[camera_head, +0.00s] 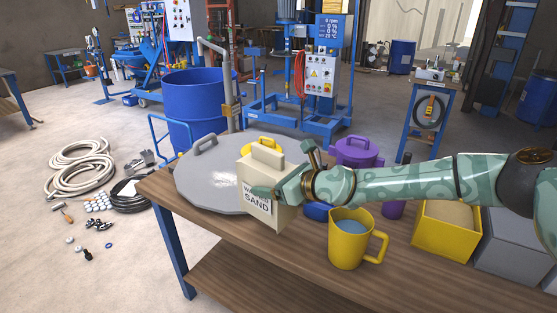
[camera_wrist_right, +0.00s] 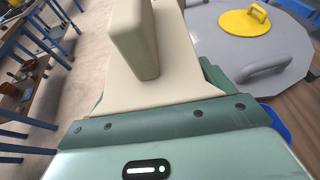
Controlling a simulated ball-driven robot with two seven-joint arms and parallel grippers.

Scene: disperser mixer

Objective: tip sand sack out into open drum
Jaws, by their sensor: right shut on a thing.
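The sand sack (camera_head: 268,203) is a beige block-like bag with a top handle and a label reading SAND. My right gripper (camera_head: 276,196) is shut on it over the wooden table, near the grey lid. The sack stands upright, and I cannot tell whether it touches the table. In the right wrist view the sack (camera_wrist_right: 150,85) fills the middle, between the green jaws (camera_wrist_right: 165,120). The open blue drum (camera_head: 195,103) stands on the floor behind the table, left of centre. Its inside is mostly hidden. My left gripper is not in view.
A large grey round lid (camera_head: 205,180) with a yellow lid (camera_head: 262,144) lies on the table (camera_head: 225,240). A yellow mug (camera_head: 347,242) with bluish contents stands in front of my right arm. A purple pot (camera_head: 358,152) and yellow bin (camera_head: 440,240) are to the right. Hoses (camera_head: 80,165) lie on the floor.

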